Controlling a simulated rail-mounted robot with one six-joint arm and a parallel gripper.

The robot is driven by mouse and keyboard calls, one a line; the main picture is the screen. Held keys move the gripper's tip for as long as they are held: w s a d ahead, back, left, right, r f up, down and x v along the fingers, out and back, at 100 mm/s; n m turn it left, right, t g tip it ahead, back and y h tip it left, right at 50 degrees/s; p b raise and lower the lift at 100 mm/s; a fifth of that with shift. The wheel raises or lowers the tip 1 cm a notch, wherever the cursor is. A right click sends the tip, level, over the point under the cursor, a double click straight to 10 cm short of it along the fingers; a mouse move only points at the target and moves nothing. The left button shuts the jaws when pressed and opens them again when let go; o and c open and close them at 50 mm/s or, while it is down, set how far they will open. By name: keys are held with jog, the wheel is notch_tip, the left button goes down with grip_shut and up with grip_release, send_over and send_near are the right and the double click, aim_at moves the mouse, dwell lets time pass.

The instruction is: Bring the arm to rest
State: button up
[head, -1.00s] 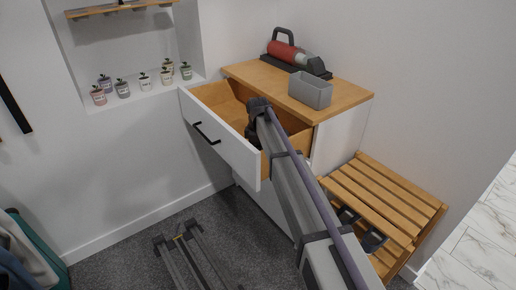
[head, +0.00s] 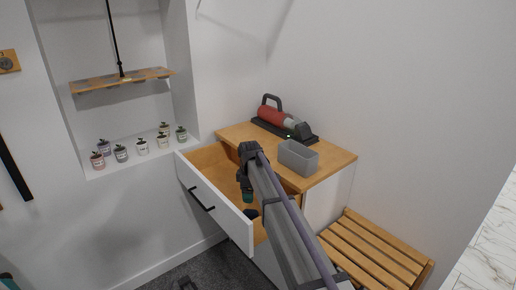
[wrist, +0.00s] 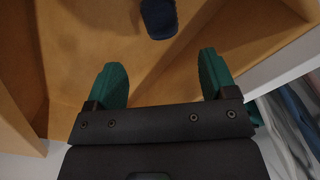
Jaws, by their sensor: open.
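My gripper (wrist: 160,85) shows in the wrist view with its two green fingers spread apart and nothing between them. In the head view my gripper (head: 246,193) hangs at the end of my arm over the open drawer (head: 216,195). The wrist view looks down at the wooden drawer floor (wrist: 85,35). A dark blue object (wrist: 159,18) lies on that floor, beyond the fingertips and apart from them. It also shows in the head view as a small dark shape (head: 251,213) beside my arm. Part of the drawer is hidden behind my arm.
A grey bin (head: 298,158) and a red handheld vacuum (head: 284,120) stand on the cabinet top (head: 335,160). A slatted wooden bench (head: 375,250) stands at the right. Several small pots (head: 142,147) line the wall niche, below a wooden shelf (head: 122,80).

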jog(key=s+d+r+m+p, duration=0.3)
jog(key=s+d+m, duration=0.2)
jog(key=s, duration=0.6)
jog(key=s+d+r+m+p, duration=0.3)
jog(key=s+d+m, duration=0.3)
jog(key=s+d, duration=0.4)
jog(key=s+d+r+m+p, duration=0.3)
jog(key=s+d+m, duration=0.2)
jog(key=s+d, duration=0.3)
jog(key=s, duration=0.4)
jog(key=shift+s+r+m+p, duration=0.3)
jog(key=shift+s+r+p, duration=0.05)
jog(key=shift+s, duration=0.05)
